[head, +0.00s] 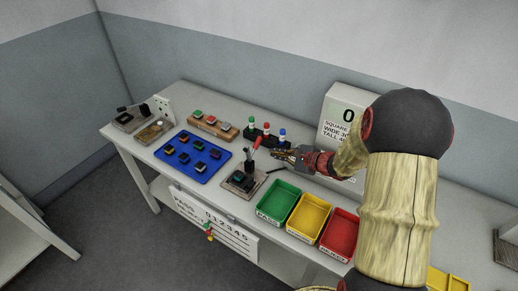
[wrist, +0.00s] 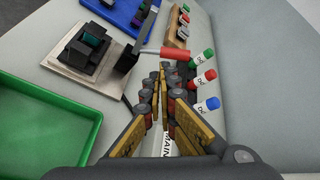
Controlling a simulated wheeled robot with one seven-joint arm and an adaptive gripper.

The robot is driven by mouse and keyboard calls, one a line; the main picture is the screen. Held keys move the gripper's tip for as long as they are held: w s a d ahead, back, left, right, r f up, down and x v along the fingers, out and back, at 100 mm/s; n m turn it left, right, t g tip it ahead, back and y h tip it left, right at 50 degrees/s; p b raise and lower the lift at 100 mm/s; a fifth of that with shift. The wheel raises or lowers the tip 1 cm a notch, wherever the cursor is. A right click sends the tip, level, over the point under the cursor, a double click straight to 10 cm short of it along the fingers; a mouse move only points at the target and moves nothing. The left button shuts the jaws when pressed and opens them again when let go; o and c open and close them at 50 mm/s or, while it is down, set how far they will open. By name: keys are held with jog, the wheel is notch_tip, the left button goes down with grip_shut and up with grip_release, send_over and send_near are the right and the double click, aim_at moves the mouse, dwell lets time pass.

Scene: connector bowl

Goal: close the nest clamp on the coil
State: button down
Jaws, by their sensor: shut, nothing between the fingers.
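The nest clamp (head: 238,187) is a light base plate with a dark nest on the table. Its lever stands raised with a red handle (head: 257,143) at the top. In the wrist view the clamp plate (wrist: 72,60) is at upper left and the red handle (wrist: 165,53) points right, just beyond my fingertips. The coil (head: 239,178) looks teal and sits in the nest; it also shows in the wrist view (wrist: 94,40). My gripper (head: 279,154) is shut and empty, right of the lever. In the wrist view my gripper (wrist: 161,72) appears close to the handle; contact cannot be told.
Green (head: 278,203), yellow (head: 310,217) and red (head: 340,234) bins stand right of the clamp. A blue tray (head: 190,175) of small parts lies left. Capped bottles (head: 266,130) stand behind the lever, beside a wooden rack (head: 205,127). A display box (head: 342,118) stands at the back.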

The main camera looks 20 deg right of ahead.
aim_at(255, 145)
jog(key=d+f+m, duration=0.1)
jog(key=d+f+h, duration=0.1)
jog(key=d, duration=0.1)
jog(key=d+f+m, duration=0.1)
jog(key=shift+w+d+f+m+t+h, duration=0.25)
jog(key=shift+w+f+m+t+h, duration=0.05)
jog(key=shift+w+f+t, duration=0.1)
jog(key=b+x, duration=0.2)
jog(key=x, duration=0.8)
jog(key=shift+a, duration=0.1)
jog(key=r, duration=0.1)
jog(key=a, duration=0.1)
jog(key=r, duration=0.1)
jog(key=shift+s+a+r, duration=0.3)
jog(key=shift+a+r, duration=0.3)
jog(key=shift+r, duration=0.1)
jog(key=shift+d+b, duration=0.2)
jog(key=shift+b, duration=0.3)
